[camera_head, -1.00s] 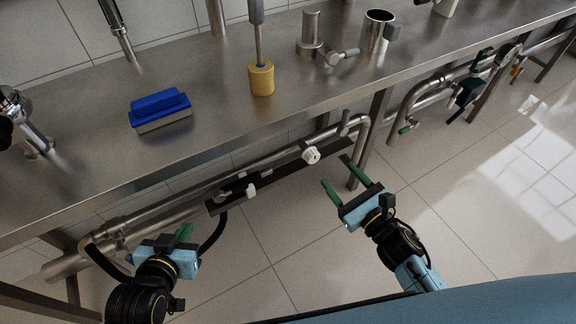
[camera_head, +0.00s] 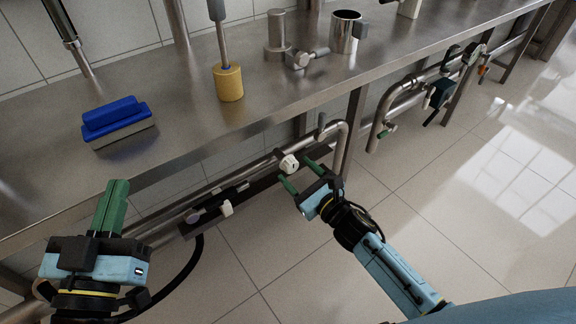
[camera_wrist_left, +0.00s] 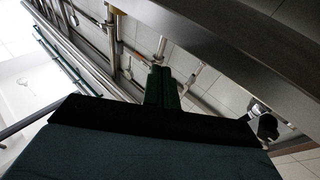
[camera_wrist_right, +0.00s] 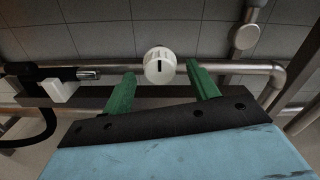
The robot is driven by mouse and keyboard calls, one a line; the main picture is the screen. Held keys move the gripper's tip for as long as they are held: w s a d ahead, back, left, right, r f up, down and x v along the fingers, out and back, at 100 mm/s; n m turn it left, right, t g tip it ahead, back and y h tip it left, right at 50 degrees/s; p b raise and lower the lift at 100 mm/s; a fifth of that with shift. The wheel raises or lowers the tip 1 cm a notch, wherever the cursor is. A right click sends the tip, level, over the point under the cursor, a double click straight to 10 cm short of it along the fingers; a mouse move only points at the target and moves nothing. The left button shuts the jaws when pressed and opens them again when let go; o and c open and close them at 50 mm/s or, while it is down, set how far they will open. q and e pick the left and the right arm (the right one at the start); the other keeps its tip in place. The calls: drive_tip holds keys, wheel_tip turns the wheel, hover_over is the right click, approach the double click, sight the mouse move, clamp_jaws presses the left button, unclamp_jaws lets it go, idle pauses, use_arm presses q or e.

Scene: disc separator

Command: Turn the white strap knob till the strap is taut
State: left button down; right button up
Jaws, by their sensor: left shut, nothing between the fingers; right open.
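The white strap knob (camera_head: 288,164) sits on the pipe under the bench, near the right end of a dark rail. In the right wrist view the white knob (camera_wrist_right: 159,66) shows a dark slot and lies between and beyond the fingertips. My right gripper (camera_head: 296,171) is open, its green fingers pointing at the knob from the front right; in its wrist view (camera_wrist_right: 163,88) a finger stands on each side of the knob, and I cannot tell contact. My left gripper (camera_head: 113,185) is shut and empty at the left, in front of the bench edge. I cannot make out the strap.
A white lever or block (camera_head: 226,208) and a black hose (camera_head: 188,268) are left of the knob, along the dark rail (camera_head: 262,184). The steel bench (camera_head: 190,78) overhangs the pipes and carries a blue brush (camera_head: 115,120) and a yellow-ended tool (camera_head: 228,83). Floor at right is clear.

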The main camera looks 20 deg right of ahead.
sight(293, 169)
use_arm(q)
drive_tip(key=shift+s+d+r+t+h+b, duration=0.15)
drive_tip(key=shift+s+r+t, duration=0.1)
drive_tip(key=shift+r+t, duration=0.35)
drive_tip(key=shift+s+a+r+t+h+b, duration=0.1)
drive_tip(key=shift+s+r+t+h+b, duration=0.25)
drive_tip(key=shift+r, duration=0.35)
drive_tip(key=shift+s+d+r+t, duration=0.1)
drive_tip(key=shift+s+r+t, duration=0.05)
drive_tip(key=shift+r+t, duration=0.45)
use_arm(e)
drive_tip(key=shift+x, duration=2.2)
drive_tip(key=shift+c, duration=0.3)
drive_tip(key=c, duration=0.9)
